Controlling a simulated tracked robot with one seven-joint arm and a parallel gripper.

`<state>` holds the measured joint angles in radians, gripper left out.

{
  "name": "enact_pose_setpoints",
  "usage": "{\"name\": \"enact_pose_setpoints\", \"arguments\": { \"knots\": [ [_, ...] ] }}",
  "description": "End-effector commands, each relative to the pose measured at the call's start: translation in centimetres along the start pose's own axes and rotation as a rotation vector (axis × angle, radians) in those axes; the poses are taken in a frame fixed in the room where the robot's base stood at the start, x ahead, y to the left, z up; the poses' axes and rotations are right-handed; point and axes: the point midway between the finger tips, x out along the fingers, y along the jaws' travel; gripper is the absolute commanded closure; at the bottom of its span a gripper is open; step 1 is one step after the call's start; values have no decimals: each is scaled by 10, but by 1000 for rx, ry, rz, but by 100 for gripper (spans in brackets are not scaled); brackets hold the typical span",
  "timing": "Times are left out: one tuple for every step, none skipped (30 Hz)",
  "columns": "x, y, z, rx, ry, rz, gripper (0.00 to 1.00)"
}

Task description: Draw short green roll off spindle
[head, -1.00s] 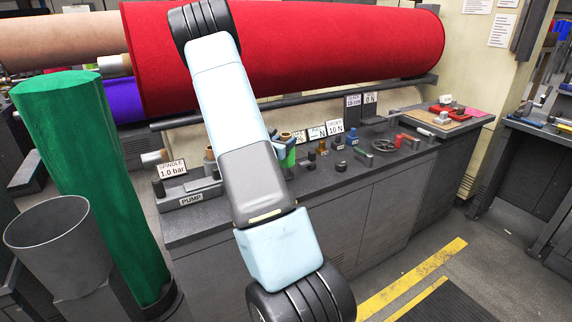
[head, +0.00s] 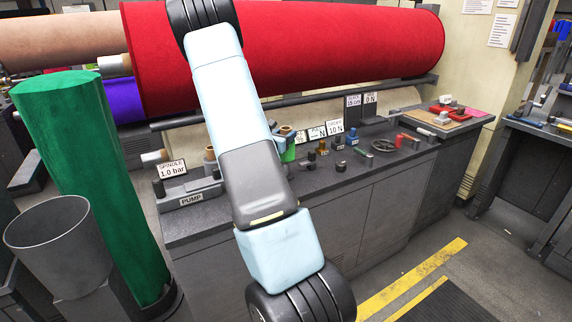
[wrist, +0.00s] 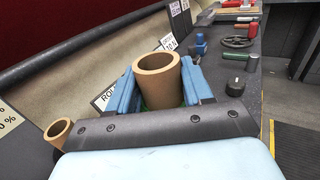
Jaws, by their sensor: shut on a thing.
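The short green roll (head: 288,153) stands upright above the bench in the head view, with its brown cardboard core (head: 286,129) sticking out of the top. My gripper (wrist: 158,88) is shut on it, with one blue finger on each side of the core in the wrist view. The core's open top (wrist: 157,65) faces the wrist camera, and only a sliver of green felt shows below it. The spindle under the roll is hidden, so I cannot tell how far the roll is along it.
A pump unit (head: 190,199) with a "SPINDLE 1.0 bar" sign (head: 171,170) stands at the bench's left. A brown tube (wrist: 58,130) stands left of my gripper. Knobs and a handwheel (head: 383,146) lie to the right. A big red roll (head: 300,45) lies behind; a tall green roll (head: 90,180) stands left.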

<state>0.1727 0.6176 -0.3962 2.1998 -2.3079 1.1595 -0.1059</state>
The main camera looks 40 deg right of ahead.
Motion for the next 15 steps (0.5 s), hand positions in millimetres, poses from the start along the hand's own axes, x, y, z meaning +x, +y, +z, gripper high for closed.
{"name": "enact_pose_setpoints", "arguments": {
  "knots": [
    [0,0,3,2,-1,0,98],
    [0,0,4,2,-1,0,98],
    [0,0,5,2,-1,0,98],
    [0,0,4,1,-1,0,98],
    [0,0,4,1,-1,0,98],
    [0,0,5,1,-1,0,98],
    [0,0,6,2,-1,0,98],
    [0,0,7,2,-1,0,99],
    [0,0,9,2,-2,0,99],
    [0,0,11,2,-2,0,99],
    [0,0,13,2,-2,0,99],
    [0,0,15,2,-2,0,99],
    [0,0,17,2,-2,0,99],
    [0,0,19,2,-2,0,99],
    [0,0,21,2,-2,0,99]
  ]
}}
